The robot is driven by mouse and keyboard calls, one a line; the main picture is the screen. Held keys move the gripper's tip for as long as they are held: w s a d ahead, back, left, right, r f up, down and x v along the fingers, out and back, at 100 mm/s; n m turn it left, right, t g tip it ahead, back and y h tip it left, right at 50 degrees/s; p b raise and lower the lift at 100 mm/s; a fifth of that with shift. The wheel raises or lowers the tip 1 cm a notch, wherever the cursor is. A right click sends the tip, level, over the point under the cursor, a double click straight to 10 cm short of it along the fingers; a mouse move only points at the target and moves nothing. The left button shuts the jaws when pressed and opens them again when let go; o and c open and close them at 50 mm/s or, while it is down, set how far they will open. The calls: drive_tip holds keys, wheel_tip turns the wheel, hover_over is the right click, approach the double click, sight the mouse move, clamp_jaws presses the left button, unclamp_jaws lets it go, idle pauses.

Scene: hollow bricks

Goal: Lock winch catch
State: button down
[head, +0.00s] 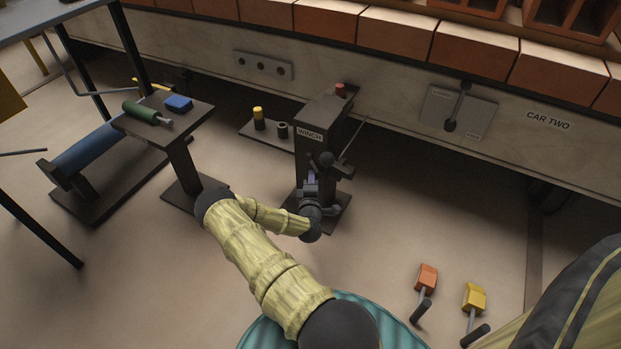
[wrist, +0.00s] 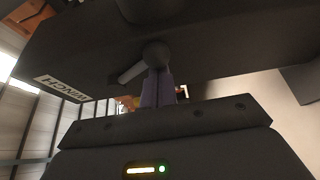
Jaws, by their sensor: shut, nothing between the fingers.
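The winch (head: 324,120) is a dark upright post with a WINCH label and a red cap on top. It also fills the upper wrist view (wrist: 90,65). A dark round knob with a short grey lever (wrist: 132,73) is on the winch, the lever slanting down-left; it may be the catch. A round dark knob (head: 326,159) also shows on the post's near side. My gripper (head: 312,177) is at this side of the post. In the wrist view its purple fingers (wrist: 157,84) are together, just below the knob; I cannot tell whether they touch it.
A thin rod (head: 353,138) sticks out right of the post. A stand (head: 180,135) with a green-handled tool and a blue block is to the left. A wall panel with a lever (head: 457,108) is to the right. Orange (head: 426,278) and yellow (head: 474,297) pedals stand front right.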

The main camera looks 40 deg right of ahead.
sight(320, 170)
drive_tip(key=shift+s+d+r, duration=0.1)
drive_tip(key=shift+s, duration=0.05)
drive_tip(key=n+p, duration=0.1)
drive_tip(key=p, duration=0.1)
drive_tip(key=s+r+n+g+p, duration=0.1)
drive_tip(key=shift+s+d+r+n+y+p, duration=0.1)
drive_tip(key=shift+s+d+n+y+p, duration=0.05)
drive_tip(key=shift+d+n+y+p, duration=0.15)
drive_tip(key=s+r+n+g+p, duration=0.1)
drive_tip(key=n+p, duration=0.1)
drive_tip(key=shift+d+r+p, duration=0.1)
drive_tip(key=shift+d+p, duration=0.1)
drive_tip(key=shift+p, duration=0.15)
drive_tip(key=n+g+p, duration=0.1)
drive_tip(key=s+r+n+p, duration=0.1)
drive_tip(key=r+n+g+p, duration=0.1)
drive_tip(key=shift+s+d+r+g+y+p, duration=0.15)
drive_tip(key=shift+s+d+g+y+p, duration=0.15)
drive_tip(key=shift+p, duration=0.1)
drive_tip(key=shift+r+p, duration=0.25)
drive_tip(key=shift+p, duration=0.05)
